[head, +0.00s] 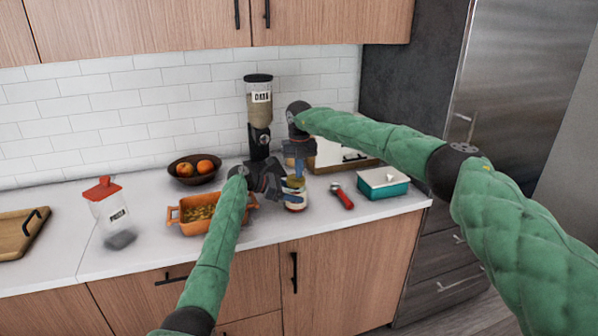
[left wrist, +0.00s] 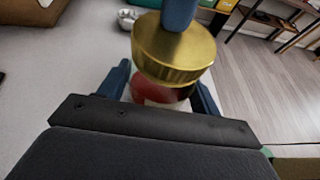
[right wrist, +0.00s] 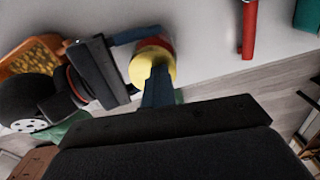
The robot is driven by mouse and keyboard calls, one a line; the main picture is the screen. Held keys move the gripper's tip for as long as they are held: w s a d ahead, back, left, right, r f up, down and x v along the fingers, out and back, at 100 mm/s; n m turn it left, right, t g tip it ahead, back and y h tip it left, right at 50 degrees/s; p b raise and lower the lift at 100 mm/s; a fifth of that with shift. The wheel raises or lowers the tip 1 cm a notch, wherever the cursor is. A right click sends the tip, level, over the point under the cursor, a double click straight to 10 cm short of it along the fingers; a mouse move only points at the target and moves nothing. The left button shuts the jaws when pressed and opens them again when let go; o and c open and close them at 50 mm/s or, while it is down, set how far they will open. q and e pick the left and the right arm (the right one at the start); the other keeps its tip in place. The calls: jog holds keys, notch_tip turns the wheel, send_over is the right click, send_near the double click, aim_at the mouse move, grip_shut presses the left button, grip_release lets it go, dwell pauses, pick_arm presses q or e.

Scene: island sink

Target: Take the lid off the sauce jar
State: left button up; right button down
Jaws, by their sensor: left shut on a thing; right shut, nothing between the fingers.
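The sauce jar (head: 295,204) stands at the counter's front, with red contents and a pale label. Its gold lid (left wrist: 172,55) sits on top of the jar in the left wrist view. The lid also shows as a yellow disc in the right wrist view (right wrist: 144,62). My left gripper (head: 282,193) is shut on the jar's body below the lid, one finger on each side. My right gripper (head: 298,172) is above the jar, pointing down. Its closed fingers (right wrist: 158,88) are at the lid's top, with nothing between them; whether they touch it is unclear.
An orange casserole dish (head: 183,226) of food is left of the jar. A red-handled tool (head: 342,197) and a teal box (head: 383,184) lie to the right. A tall dispenser (head: 259,110) and a fruit bowl (head: 184,171) stand behind. A red-lidded container (head: 108,205) is farther left.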

pick_arm(q)
jog(key=shift+r, duration=0.3)
pick_arm(e)
jog(key=n, duration=0.4)
jog(key=shift+w+f, duration=0.2)
jog(key=shift+f, duration=0.15)
jog(key=n, duration=0.4)
jog(key=shift+w+a, duration=0.1)
jog(key=n, duration=0.4)
jog(key=shift+a, duration=0.2)
jog(key=n, duration=0.4)
jog(key=shift+a, duration=0.25)
jog(key=n, duration=0.4)
jog(key=shift+a+n, duration=0.2)
jog(key=shift+n, duration=0.1)
jog(key=n, duration=0.4)
jog(key=shift+s+a, duration=0.15)
jog(key=shift+s, duration=0.15)
jog(key=n, duration=0.4)
jog(key=shift+s+a+n, duration=0.1)
jog(key=shift+s+n, duration=0.15)
jog(key=shift+n, duration=0.05)
jog(key=n, duration=0.4)
jog(key=shift+s, duration=0.2)
